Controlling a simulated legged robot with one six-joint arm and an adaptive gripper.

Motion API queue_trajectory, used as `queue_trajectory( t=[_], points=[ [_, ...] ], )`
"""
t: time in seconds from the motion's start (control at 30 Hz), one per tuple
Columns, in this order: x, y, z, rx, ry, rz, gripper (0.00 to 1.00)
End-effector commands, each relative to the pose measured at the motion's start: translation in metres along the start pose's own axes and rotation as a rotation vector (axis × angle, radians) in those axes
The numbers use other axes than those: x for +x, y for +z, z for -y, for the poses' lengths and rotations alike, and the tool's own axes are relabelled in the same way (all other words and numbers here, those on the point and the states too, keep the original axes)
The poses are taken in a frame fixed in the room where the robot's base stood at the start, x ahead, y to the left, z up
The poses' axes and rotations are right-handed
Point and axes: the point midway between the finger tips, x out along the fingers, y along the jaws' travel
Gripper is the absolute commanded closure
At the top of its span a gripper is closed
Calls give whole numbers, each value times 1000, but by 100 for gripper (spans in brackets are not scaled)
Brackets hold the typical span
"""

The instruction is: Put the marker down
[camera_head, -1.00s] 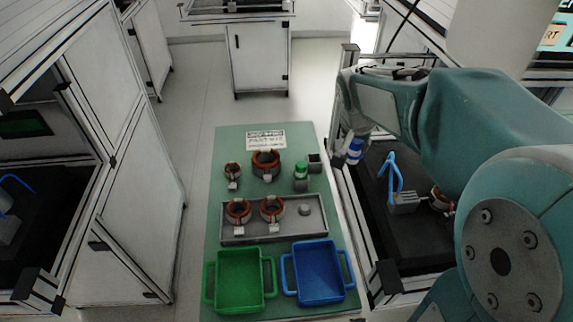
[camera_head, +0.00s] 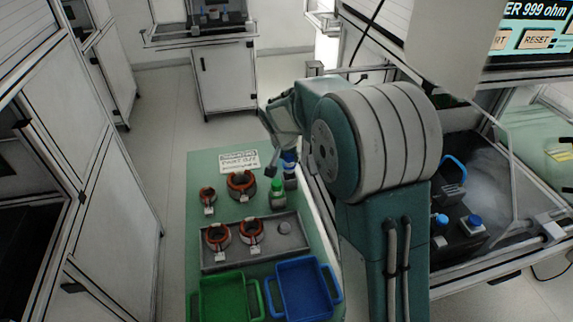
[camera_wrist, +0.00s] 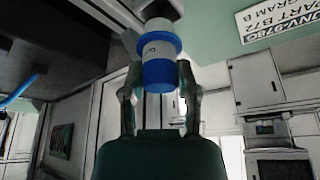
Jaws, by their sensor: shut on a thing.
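My gripper (camera_wrist: 158,82) is shut on a blue and white marker (camera_wrist: 160,62), which sits between its two fingers in the wrist view. In the head view the marker's blue part (camera_head: 289,158) shows at the right edge of the green table (camera_head: 205,172), beside the green-capped marker (camera_head: 277,188). A small grey holder (camera_head: 291,183) appears right below the blue marker. I cannot tell whether the marker stands in it or hovers above it. My arm partly hides the gripper.
Two copper-wound stators (camera_head: 241,184) (camera_head: 208,196) stand left of the markers. A grey tray (camera_head: 285,246) holds two more. A green bin (camera_head: 226,297) and a blue bin (camera_head: 303,288) are at the front. A label sign (camera_head: 239,161) lies at the back.

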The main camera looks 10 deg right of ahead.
Motion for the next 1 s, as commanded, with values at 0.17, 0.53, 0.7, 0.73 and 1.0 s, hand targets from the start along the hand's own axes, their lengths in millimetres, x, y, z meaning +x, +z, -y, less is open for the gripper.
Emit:
queue_trajectory(
  t=[0.17,0.53,0.7,0.73,1.0],
  points=[
    [14,2,8,-1,3,1,100],
    [36,13,8,0,3,-2,100],
    [36,13,8,0,2,-1,25],
    [36,12,8,1,2,-1,25],
    [36,13,8,0,3,-2,25]
  ],
)
